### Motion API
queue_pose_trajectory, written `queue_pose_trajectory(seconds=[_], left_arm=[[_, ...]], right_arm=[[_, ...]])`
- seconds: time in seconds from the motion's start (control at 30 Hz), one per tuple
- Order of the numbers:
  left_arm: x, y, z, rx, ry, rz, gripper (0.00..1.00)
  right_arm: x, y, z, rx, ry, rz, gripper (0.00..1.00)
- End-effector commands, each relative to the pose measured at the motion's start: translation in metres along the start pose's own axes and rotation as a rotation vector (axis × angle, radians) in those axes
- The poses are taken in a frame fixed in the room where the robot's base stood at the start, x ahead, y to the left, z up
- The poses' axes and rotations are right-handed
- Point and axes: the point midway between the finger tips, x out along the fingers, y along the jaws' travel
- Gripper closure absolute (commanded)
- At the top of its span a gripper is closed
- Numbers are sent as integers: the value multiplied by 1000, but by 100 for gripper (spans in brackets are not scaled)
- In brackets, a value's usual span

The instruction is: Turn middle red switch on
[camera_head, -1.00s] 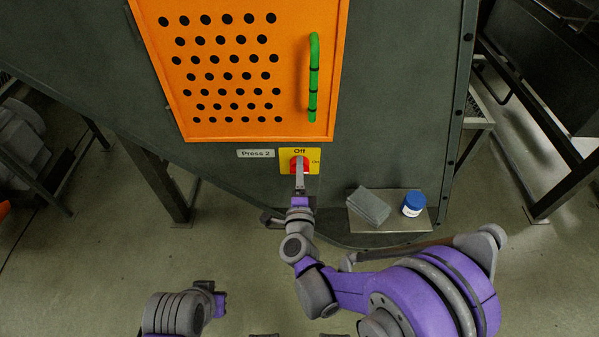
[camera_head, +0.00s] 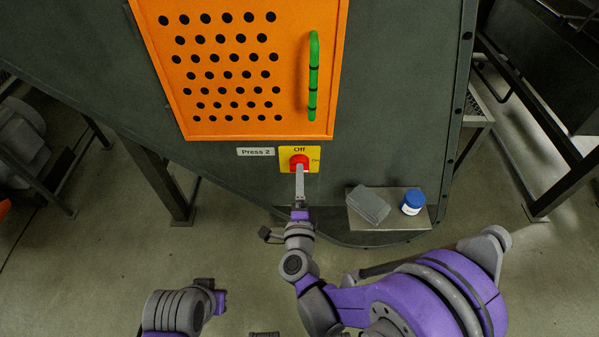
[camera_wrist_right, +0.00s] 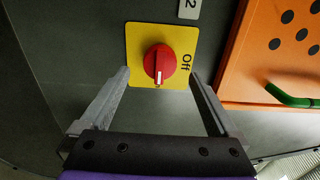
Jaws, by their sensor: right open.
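The red switch (camera_head: 299,161) is a round knob on a yellow plate (camera_head: 285,154), below the orange door. The plate reads "Off" above the knob and "On" at its right. In the right wrist view, the red switch (camera_wrist_right: 157,60) has its white mark pointing to the bottom, away from the "Off" label and toward the side where "On" sits. My right gripper (camera_head: 299,170) is open in front of the lower part of the switch. In the wrist view its fingers (camera_wrist_right: 159,76) are apart and empty, spread wider than the knob. My left gripper (camera_head: 220,302) is low at left; its fingers are unclear.
The orange perforated door (camera_head: 225,80) has a green handle (camera_head: 313,78). A "Press 2" label (camera_head: 256,153) is left of the plate. A metal shelf (camera_head: 390,225) at the right holds a grey block (camera_head: 369,205) and a blue-lidded jar (camera_head: 412,202).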

Motion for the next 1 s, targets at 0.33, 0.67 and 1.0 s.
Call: queue_pose_trajectory(seconds=[0.33, 0.67, 1.0], left_arm=[[-1, 0, 0, 0, 0, 0, 100], [-1, 0, 0, 0, 0, 0, 100], [-1, 0, 0, 0, 0, 0, 100]], right_arm=[[-59, 0, 0, 1, -1, 0, 4], [-67, 0, 0, 0, 0, 0, 4], [-66, 0, 0, -1, 0, 0, 4]])
